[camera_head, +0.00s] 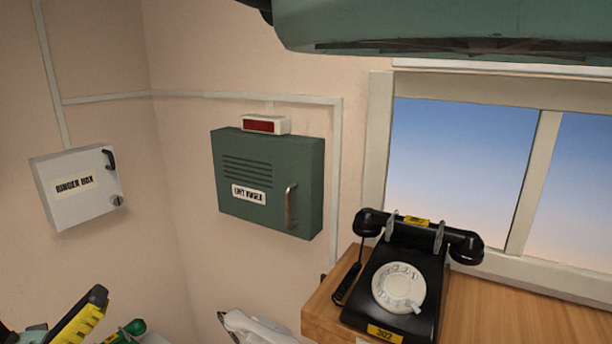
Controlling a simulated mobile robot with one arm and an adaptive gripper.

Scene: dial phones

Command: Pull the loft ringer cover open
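A green wall box (267,182) hangs in the middle of the view, with louvre slots on its front. Its small white label is too blurred for me to read surely; it may be the loft ringer. Its front cover looks shut, with a metal bar handle (291,206) at the right side. A small white unit with a dark red panel (264,124) sits at its top edge. A white wall box (76,187) labelled "RINGER BOX" hangs to the left, shut, with a dark handle and a round lock. I cannot make out my gripper in this view.
A black dial phone (402,279) stands on a wooden top (480,322) at the right, below a window (461,164). A large green body (450,22) hangs across the top. A white part (256,328) and a yellow-and-black item (80,319) show at the bottom edge.

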